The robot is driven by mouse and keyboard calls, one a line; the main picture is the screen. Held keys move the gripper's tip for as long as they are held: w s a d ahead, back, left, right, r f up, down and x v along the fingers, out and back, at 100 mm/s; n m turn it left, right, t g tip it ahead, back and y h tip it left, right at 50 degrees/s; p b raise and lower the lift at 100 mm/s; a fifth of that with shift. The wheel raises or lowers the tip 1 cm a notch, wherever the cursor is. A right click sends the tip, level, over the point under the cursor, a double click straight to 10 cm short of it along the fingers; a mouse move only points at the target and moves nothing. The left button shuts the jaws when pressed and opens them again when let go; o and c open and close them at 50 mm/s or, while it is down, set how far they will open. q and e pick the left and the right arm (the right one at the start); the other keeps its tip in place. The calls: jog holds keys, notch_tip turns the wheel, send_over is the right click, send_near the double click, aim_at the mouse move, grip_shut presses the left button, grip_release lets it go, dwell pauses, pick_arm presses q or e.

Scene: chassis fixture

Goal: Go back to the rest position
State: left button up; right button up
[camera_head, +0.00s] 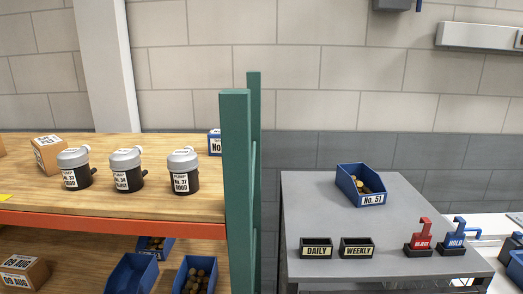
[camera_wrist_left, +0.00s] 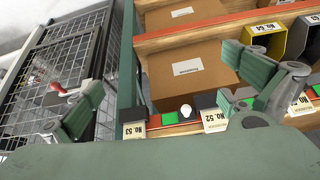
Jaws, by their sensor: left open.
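My left gripper (camera_wrist_left: 168,82) shows in the left wrist view, with its two green-grey fingers spread wide apart. No object is held between them. Behind the gap are a cardboard box (camera_wrist_left: 190,70) on a shelf and the shelf's front edge with label cards. A small white round knob or ball (camera_wrist_left: 186,110) shows near the edge, between the fingers; I cannot tell what it belongs to. Neither of my grippers shows in the head view, and my right gripper is in no view.
The head view shows a wooden shelf (camera_head: 110,215) with several lidded canisters, a green post (camera_head: 236,170), and a grey table (camera_head: 310,215) with a blue bin (camera_head: 348,182). The wrist view shows a wire cage (camera_wrist_left: 60,70) left of a green post (camera_wrist_left: 128,60).

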pick_arm(q)
jog(key=s+g, duration=0.2)
jog(key=s, duration=0.4)
notch_tip(320, 180, down, 16)
jog(key=s+f+g, duration=0.1)
jog(key=s+f, duration=0.4)
jog(key=f, duration=0.6)
jog(key=s+a+f+g, duration=0.1)
jog(key=s+f, duration=0.3)
jog(key=f, duration=0.7)
jog(key=shift+s+m+b, duration=0.35)
jog(key=shift+m, duration=0.05)
jog(key=shift+g, duration=0.3)
jog(key=s+f, duration=0.2)
jog(key=s, duration=0.1)
jog(key=s+a+f, duration=0.1)
jog(key=s+f, duration=0.1)
jog(key=s, duration=0.1)
jog(key=s+a+f, duration=0.1)
jog(key=s+f, duration=0.1)
jog(key=s, duration=0.1)
jog(key=shift+s, duration=0.25)
jog(key=shift+c, duration=0.3)
